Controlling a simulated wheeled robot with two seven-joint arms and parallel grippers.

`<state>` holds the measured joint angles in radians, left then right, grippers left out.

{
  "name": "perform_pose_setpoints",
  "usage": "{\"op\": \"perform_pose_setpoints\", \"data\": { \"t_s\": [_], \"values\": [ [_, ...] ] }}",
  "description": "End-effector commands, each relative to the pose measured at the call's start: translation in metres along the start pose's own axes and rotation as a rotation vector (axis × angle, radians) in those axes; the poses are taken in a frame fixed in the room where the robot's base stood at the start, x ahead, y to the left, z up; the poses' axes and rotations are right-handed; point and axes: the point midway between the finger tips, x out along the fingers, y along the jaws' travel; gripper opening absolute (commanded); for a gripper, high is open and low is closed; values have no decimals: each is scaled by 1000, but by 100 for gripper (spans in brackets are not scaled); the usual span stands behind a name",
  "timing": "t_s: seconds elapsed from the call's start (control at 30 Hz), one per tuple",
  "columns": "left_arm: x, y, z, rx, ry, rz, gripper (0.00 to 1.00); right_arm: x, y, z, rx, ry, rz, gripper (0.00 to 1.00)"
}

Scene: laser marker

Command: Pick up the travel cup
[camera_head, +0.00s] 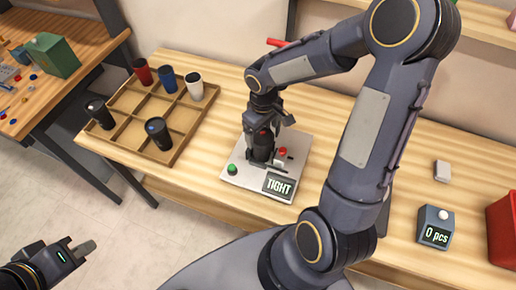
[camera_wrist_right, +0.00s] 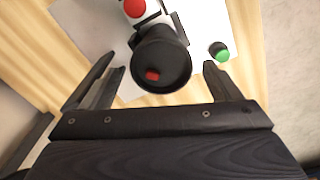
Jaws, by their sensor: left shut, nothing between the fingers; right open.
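A dark travel cup (camera_head: 262,153) stands on the white marking station (camera_head: 244,177), whose display reads TIGHT. In the right wrist view the cup (camera_wrist_right: 160,58) shows from above as a black round lid with a red spot. My right gripper (camera_head: 264,122) is over the cup; in the wrist view its open fingers (camera_wrist_right: 163,72) lie to either side of the cup, with gaps. Its contact with the cup is not visible. My left gripper (camera_head: 82,249) is shut and empty, low at the left, off the table.
A wooden compartment tray (camera_head: 130,110) at the left holds several cups, including red, blue and white ones. The station has a green button (camera_head: 232,169) and a red one (camera_head: 283,152). A counter box (camera_head: 435,226) reads 0 pcs; a red bin (camera_head: 503,230) stands right.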

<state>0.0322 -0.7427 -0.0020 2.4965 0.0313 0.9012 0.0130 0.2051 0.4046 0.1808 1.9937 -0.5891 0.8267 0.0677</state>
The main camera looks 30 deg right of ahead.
Motion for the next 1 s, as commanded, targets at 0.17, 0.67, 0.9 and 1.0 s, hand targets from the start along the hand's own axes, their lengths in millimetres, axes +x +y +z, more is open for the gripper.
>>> {"op": "perform_pose_setpoints", "data": {
  "t_s": [0.17,0.67,0.9,1.0],
  "values": [
    [-7,3,-4,0,0,0,0,25,-2,1,-1,-6,-4,84],
    [-8,3,-4,0,0,0,0,50,-2,0,1,0,0,78],
    [-8,3,-4,0,0,0,0,50,-2,0,0,0,0,54],
    [-8,4,-4,0,0,0,0,50,-2,0,0,1,0,54]
  ]
}}
